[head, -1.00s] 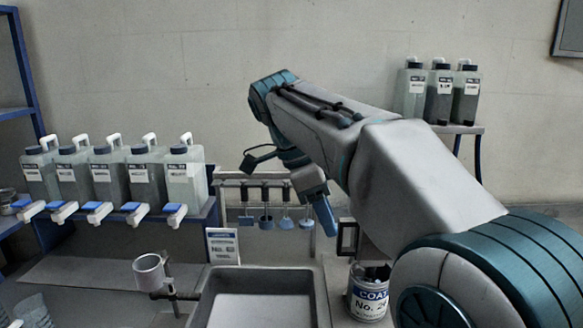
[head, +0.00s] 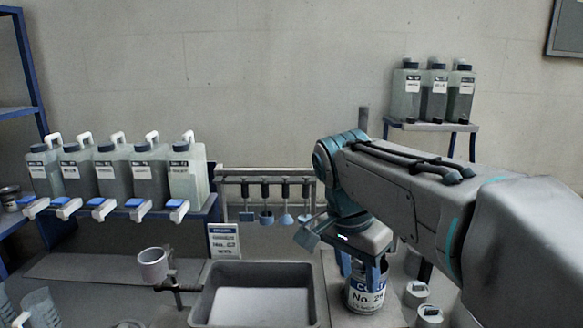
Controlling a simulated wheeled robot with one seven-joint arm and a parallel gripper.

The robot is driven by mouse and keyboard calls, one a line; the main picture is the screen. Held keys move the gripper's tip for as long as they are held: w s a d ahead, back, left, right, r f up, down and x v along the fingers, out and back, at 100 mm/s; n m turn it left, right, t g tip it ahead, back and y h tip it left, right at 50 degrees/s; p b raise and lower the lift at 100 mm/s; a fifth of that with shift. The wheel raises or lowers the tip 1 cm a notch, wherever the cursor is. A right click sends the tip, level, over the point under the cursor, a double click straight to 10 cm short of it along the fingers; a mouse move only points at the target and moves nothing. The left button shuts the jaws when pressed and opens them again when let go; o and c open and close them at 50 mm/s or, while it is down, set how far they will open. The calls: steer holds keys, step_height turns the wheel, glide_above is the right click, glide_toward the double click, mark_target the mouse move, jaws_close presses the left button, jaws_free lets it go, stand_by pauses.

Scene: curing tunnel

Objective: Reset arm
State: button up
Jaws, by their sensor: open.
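My gripper (head: 363,272) is in the right half of the head view, at the end of my arm, and points down. Its blue fingers are apart, and one shows at each side of the upper part of a can labelled "No. 2" (head: 366,298). The can stands upright on the bench. The gripper hides the can's top, and I cannot tell whether the fingers touch it or are just in front of or above it.
A grey tray (head: 318,308) lies left of the can. A rack with hanging tools (head: 250,179) stands behind. Several jugs with taps (head: 113,172) line the left shelf. Bottles (head: 433,95) stand on a back-right shelf. Small white-topped pots (head: 417,292) stand right of the can.

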steer(key=s+d+f+n+t+y, duration=0.2)
steer(key=s+d+f+n, duration=0.2)
steer(key=s+f+n, duration=0.5)
step_height(320, 180, down, 4)
steer(key=shift+s+f, duration=0.25)
steer(key=shift+s, duration=0.45)
stand_by(1.2)
steer(key=shift+c, duration=0.6)
steer(key=shift+a+n, duration=0.1)
steer(key=shift+n, duration=0.2)
